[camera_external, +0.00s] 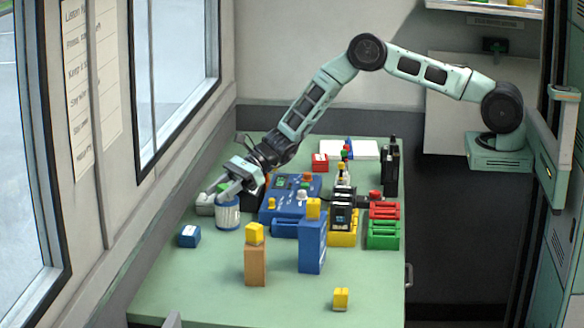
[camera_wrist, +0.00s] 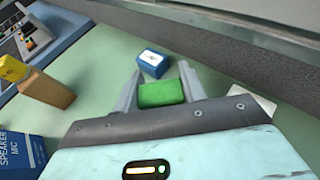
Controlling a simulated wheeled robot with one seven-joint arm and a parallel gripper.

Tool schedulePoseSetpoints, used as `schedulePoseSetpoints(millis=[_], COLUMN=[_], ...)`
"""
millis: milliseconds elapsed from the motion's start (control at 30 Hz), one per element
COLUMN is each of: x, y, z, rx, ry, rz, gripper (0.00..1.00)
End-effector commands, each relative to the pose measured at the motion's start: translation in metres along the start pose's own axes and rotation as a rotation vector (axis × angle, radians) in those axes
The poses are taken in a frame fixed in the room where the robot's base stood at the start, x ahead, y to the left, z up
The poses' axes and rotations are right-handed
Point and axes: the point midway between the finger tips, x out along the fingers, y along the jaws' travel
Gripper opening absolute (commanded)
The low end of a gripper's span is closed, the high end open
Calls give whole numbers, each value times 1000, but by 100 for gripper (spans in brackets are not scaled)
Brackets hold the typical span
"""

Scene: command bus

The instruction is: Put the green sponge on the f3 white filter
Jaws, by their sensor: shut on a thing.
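My gripper (camera_wrist: 158,92) is shut on the green sponge (camera_wrist: 161,94), which sits between the two fingers in the wrist view. In the external view my gripper (camera_external: 228,189) is at the left side of the green table, right at the top of a white cylinder (camera_external: 228,214) with blue bands. This may be the f3 white filter; I cannot read its label. The cylinder is not clearly seen in the wrist view, so contact between sponge and cylinder cannot be told.
A small blue box (camera_external: 190,236) lies in front of the cylinder; the wrist view shows it beyond the sponge (camera_wrist: 153,63). A pale block (camera_external: 205,204) is at left. A wooden block (camera_external: 255,264) and tall blue box (camera_external: 312,246) stand rightward. The table's front left is clear.

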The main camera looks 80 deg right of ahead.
Motion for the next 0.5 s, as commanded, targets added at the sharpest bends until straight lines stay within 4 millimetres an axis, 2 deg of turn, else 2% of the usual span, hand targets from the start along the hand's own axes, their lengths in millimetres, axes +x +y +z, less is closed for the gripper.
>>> schedulePoseSetpoints(millis=[167,200,267,500], x=[2,1,1,1], y=[0,0,0,0], z=[-4,-3,-3,-2], rx=[1,0,0,0], ry=[0,0,1,1], rz=[0,0,0,0], gripper=[20,49,63,63])
